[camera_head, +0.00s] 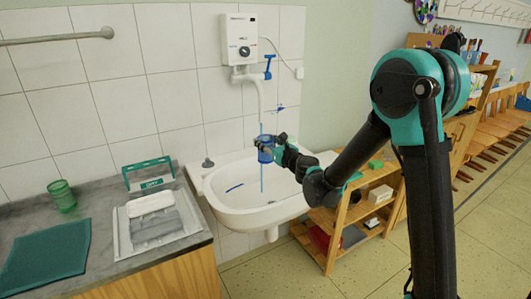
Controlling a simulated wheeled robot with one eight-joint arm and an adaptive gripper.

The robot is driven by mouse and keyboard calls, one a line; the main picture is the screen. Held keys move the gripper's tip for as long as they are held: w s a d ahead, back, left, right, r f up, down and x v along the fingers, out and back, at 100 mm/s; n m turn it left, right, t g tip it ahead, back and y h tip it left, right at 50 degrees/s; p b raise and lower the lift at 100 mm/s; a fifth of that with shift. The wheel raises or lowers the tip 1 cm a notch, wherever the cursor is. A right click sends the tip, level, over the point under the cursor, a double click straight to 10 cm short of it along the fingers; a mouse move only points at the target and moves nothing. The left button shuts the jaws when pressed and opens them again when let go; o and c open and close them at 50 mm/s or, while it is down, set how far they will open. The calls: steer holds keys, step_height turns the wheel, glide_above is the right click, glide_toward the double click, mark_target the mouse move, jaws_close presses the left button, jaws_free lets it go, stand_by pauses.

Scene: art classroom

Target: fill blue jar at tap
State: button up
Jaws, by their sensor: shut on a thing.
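The blue jar (265,155) is small in the head view, held upright as far as I can tell above the sink (240,211). My gripper (273,147) is shut on it from the right; the fingers hide part of its side. The tap's white spout (260,95) hangs down from the wall unit (242,40), directly above the jar with a gap between. A blue lever (268,67) sticks out beside the spout. A thin blue streak shows between spout and jar and again below the jar; I cannot tell for certain that it is water. The jar's inside is hidden.
The grey counter (90,215) at left holds a green cup (62,196), a teal-framed caddy (150,172), a tray with a white block (152,222) and a teal cloth (47,258). A low wooden shelf (342,235) stands right of the sink.

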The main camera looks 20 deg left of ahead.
steer(key=s+d, duration=0.4)
steer(key=s, duration=0.1)
steer(key=shift+s, duration=0.4)
stand_by(0.5)
